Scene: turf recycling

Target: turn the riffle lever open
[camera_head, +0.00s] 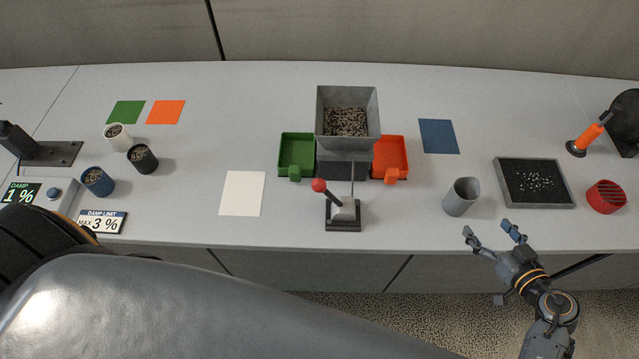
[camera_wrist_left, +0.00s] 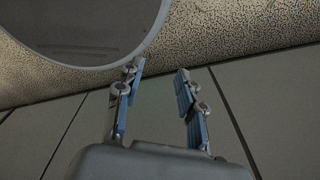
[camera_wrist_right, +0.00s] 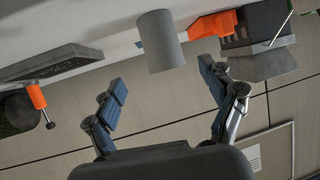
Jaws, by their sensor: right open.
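The riffle lever has a red ball knob (camera_head: 319,185) on a dark rod that leans up and left from a small base (camera_head: 343,222). It stands in front of the grey riffle hopper (camera_head: 347,142), which holds dark granules. My right gripper (camera_head: 492,232) is open and empty, off the front edge of the table, well right of the lever. Its spread fingers also show in the right wrist view (camera_wrist_right: 165,100). My left gripper (camera_wrist_left: 155,90) has its fingers apart with nothing between them, over the floor and cabinet front. It is out of the head view.
A green tray (camera_head: 298,143) and an orange tray (camera_head: 391,143) flank the hopper. A grey cup (camera_head: 461,197) and a black tray (camera_head: 535,205) stand at right. A white sheet (camera_head: 242,193) lies left of the lever. Cups and damp signs stand far left.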

